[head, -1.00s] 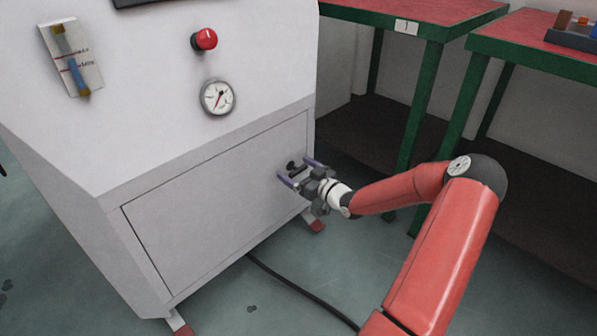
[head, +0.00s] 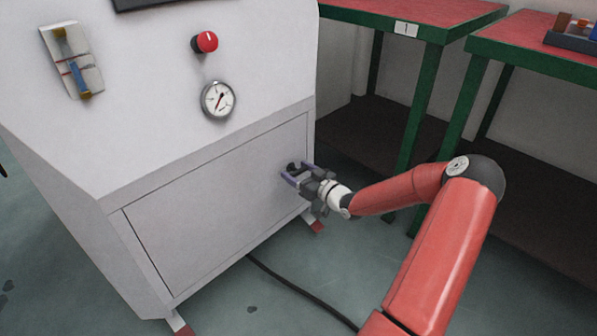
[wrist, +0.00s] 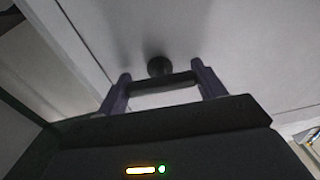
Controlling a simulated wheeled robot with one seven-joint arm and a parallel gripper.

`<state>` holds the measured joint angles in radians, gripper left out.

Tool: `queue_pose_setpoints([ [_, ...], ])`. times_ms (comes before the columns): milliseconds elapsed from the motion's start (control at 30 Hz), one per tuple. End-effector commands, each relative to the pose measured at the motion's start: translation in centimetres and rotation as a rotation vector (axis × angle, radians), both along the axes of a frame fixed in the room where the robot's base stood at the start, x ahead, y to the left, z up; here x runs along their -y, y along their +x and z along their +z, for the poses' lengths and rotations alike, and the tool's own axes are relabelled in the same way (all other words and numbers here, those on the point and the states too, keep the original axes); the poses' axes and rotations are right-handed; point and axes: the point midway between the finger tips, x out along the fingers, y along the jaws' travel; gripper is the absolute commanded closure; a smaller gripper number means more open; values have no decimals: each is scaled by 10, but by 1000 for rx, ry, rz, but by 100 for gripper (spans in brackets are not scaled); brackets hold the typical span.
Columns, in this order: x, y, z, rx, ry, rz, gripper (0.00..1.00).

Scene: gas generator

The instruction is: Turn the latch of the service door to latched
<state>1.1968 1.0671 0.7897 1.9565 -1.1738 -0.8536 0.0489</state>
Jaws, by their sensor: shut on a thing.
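The service door (head: 215,205) is the grey lower panel of the white cabinet, and it sits flush in its frame. Its black latch (head: 293,167) is near the door's right edge, mostly covered by my gripper in the head view. In the wrist view the latch (wrist: 160,67) shows a round hub with a dark bar just in front, spanning from finger to finger. My gripper (head: 297,174) is shut on the latch's bar; its two purple fingers (wrist: 160,88) touch the bar's two ends.
A red knob (head: 205,41) and a round gauge (head: 218,99) are on the cabinet above the door. Green-legged tables with red tops (head: 430,18) stand at the right, behind my arm. A black cable (head: 300,292) runs over the floor.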

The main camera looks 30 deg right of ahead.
Motion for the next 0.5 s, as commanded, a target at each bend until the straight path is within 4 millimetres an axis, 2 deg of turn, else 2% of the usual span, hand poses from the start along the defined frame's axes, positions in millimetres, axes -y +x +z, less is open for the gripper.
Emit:
queue_pose_setpoints([
  [500,0,0,2,-153,419,0,72],
])
